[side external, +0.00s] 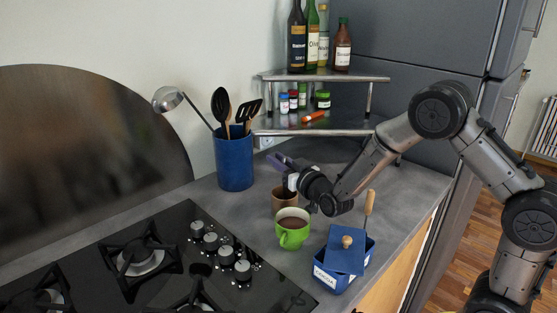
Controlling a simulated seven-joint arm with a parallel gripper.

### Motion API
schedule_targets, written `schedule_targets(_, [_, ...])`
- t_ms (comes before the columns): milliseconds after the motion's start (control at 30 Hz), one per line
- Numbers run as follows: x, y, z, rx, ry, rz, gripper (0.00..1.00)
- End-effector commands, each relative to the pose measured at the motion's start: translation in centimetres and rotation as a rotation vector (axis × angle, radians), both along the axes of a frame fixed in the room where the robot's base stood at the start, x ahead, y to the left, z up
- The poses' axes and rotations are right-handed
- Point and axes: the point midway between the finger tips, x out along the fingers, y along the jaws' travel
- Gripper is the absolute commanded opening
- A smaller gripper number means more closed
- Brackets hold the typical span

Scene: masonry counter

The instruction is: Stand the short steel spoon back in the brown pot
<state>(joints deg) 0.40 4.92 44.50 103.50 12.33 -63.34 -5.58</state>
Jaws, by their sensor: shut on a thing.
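The brown pot (284,198) stands on the counter behind the green mug, partly hidden by my gripper. My gripper (279,161) is above the pot's rim, its purple fingers pointing left. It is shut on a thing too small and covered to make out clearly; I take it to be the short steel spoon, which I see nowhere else. I cannot tell whether any of it reaches inside the pot.
A green mug (293,236) of dark liquid stands just in front of the pot. A blue lidded box (345,262) is at right, a blue utensil crock (234,163) at left. Behind is a two-tier shelf (323,77) with bottles and jars; the hob (165,265) is front left.

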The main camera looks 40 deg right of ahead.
Motion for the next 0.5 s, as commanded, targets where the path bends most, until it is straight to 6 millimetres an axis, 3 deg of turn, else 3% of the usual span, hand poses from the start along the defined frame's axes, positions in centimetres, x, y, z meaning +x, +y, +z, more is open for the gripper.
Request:
schedule_targets(267, [0.01,0.0,0.06,0.0,-0.001,0.0,0.0])
schedule_targets(300, [0.01,0.0,0.05,0.0,-0.001,0.0,0.24])
schedule_targets(500, [0.01,0.0,0.04,0.0,-0.001,0.0,0.55])
